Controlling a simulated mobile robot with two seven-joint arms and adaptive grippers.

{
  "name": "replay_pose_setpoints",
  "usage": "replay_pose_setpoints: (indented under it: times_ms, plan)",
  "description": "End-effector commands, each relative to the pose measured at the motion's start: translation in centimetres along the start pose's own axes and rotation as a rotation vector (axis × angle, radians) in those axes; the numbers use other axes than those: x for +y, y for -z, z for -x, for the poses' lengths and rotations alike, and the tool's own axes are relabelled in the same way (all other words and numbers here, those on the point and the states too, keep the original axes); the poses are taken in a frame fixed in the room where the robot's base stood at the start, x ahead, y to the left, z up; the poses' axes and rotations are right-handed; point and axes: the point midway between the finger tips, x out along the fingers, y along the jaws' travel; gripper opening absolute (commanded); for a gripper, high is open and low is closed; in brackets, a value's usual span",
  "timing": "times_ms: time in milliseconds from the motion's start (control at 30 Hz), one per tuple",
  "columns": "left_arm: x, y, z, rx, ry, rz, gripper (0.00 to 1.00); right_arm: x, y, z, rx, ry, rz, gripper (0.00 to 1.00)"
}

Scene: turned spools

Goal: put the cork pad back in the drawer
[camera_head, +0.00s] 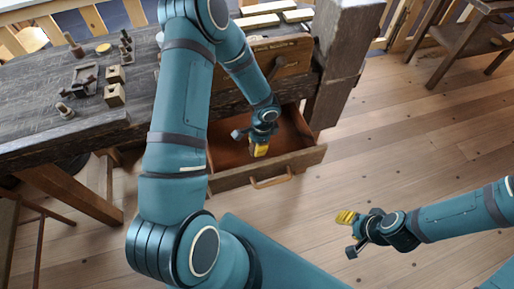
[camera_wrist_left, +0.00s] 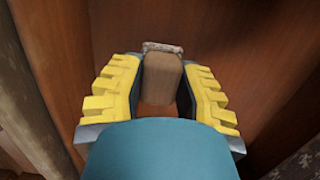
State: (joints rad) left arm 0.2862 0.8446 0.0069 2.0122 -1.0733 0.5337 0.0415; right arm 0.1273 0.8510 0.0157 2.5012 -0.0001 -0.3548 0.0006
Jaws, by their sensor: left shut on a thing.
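The drawer (camera_head: 232,180) under the workbench is pulled open, with its handle (camera_head: 271,179) on the front panel. My left gripper (camera_head: 259,150) reaches down into the drawer opening. In the left wrist view its yellow fingers (camera_wrist_left: 160,95) are shut on a brown block, which I take for the cork pad (camera_wrist_left: 162,75). A speckled pinkish edge shows at the pad's far end. The reddish-brown drawer wood lies close behind it. Whether the pad touches the drawer floor cannot be told. My right gripper (camera_head: 347,217) is over the floor at right, away from the drawer.
The dark workbench (camera_head: 40,132) holds small wooden blocks (camera_head: 114,95), spools (camera_head: 74,45) and a yellow disc (camera_head: 103,48) at left. A thick bench leg (camera_head: 338,75) stands just right of the drawer.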

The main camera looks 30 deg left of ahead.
Motion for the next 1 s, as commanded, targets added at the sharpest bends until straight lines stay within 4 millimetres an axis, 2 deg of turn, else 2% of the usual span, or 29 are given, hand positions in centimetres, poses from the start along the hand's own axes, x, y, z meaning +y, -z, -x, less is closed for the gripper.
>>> replay_pose_setpoints:
  times_ms: [67,467,500,533,567,867,1000]
  plan:
    - [0.06,0.13,-1.11,-0.001,-0.002,-0.001,0.0,0.15,0.03,-0.39,0.002,0.0,0.0,0.47]
    - [0.03,0.23,-1.49,0.0,0.0,0.0,0.0,0.28,0.07,-0.74,0.003,0.0,0.0,0.47]
    - [0.04,0.22,-1.47,0.0,-0.001,0.0,0.43,0.27,0.08,-0.72,0.004,0.0,0.0,0.47]
    - [0.04,0.21,-1.42,0.0,-0.001,0.0,0.53,0.26,0.08,-0.67,0.004,0.0,0.0,0.47]
    - [0.04,0.21,-1.4,0.0,-0.001,0.0,0.58,0.25,0.09,-0.66,0.004,0.0,0.0,0.47]
    - [0.03,0.19,-1.33,0.0,-0.001,0.0,0.58,0.22,0.08,-0.58,0.003,0.0,0.0,0.47]
    - [-0.02,0.15,-0.56,0.001,0.001,0.0,0.58,0.02,0.04,-0.05,0.001,0.0,0.0,0.47]
